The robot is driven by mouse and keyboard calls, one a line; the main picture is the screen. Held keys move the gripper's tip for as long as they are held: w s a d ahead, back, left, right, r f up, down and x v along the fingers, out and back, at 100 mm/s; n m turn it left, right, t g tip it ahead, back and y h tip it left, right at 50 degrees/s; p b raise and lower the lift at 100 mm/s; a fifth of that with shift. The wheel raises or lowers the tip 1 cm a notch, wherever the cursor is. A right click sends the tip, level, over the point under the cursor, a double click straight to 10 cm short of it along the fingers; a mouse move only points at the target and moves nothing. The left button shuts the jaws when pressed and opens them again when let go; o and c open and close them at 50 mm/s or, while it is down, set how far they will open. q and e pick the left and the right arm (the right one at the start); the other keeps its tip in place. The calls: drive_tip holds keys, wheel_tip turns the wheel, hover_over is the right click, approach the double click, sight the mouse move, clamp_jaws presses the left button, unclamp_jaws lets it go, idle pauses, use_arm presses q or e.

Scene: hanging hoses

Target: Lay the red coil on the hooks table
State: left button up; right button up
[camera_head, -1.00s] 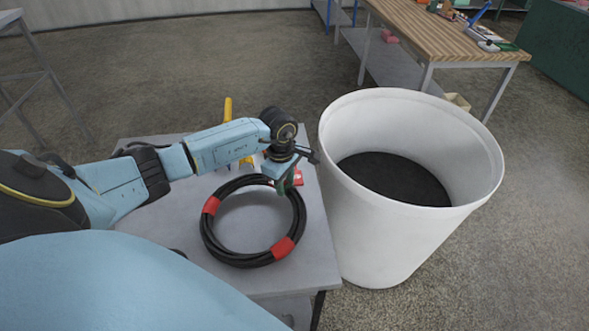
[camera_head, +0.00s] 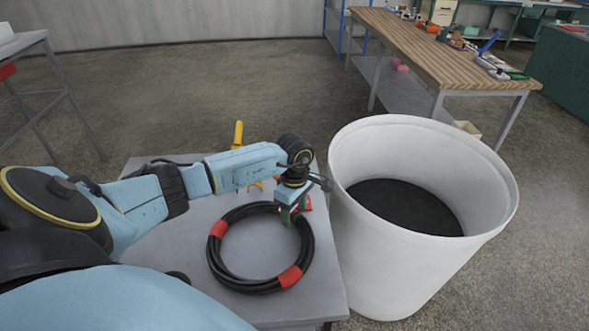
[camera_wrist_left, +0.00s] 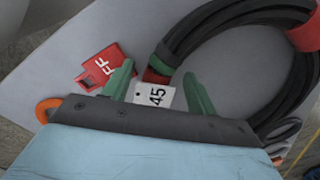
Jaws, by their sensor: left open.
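The red coil is a black hose coil (camera_head: 222,262) with red bands, lying flat on a grey table (camera_head: 300,300) in the head view. In the left wrist view the coil (camera_wrist_left: 285,80) fills the upper right, with red and green bands and a white tag marked 45 (camera_wrist_left: 155,95). My left gripper (camera_head: 290,212) is over the coil's far right edge. In the wrist view its green fingers (camera_wrist_left: 158,85) are apart, with the tag and a banded stretch of hose between or just beyond them. Contact with the hose cannot be told. My right gripper is not in view.
A large white bin (camera_head: 400,265) stands close against the table's right side. A red FF card (camera_wrist_left: 103,67) lies by the fingers. A yellow-handled tool (camera_head: 238,135) is at the table's back. A wooden-topped bench (camera_head: 430,55) stands at the far right. Open floor lies behind.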

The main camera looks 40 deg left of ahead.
use_arm(q)
wheel_tip(320, 180, up, 20)
drive_tip(key=p, duration=0.5)
drive_tip(key=shift+w+a+r, duration=0.2)
drive_tip(key=shift+r, duration=0.05)
idle(0.7)
drive_tip(key=shift+f, duration=0.1)
idle(0.4)
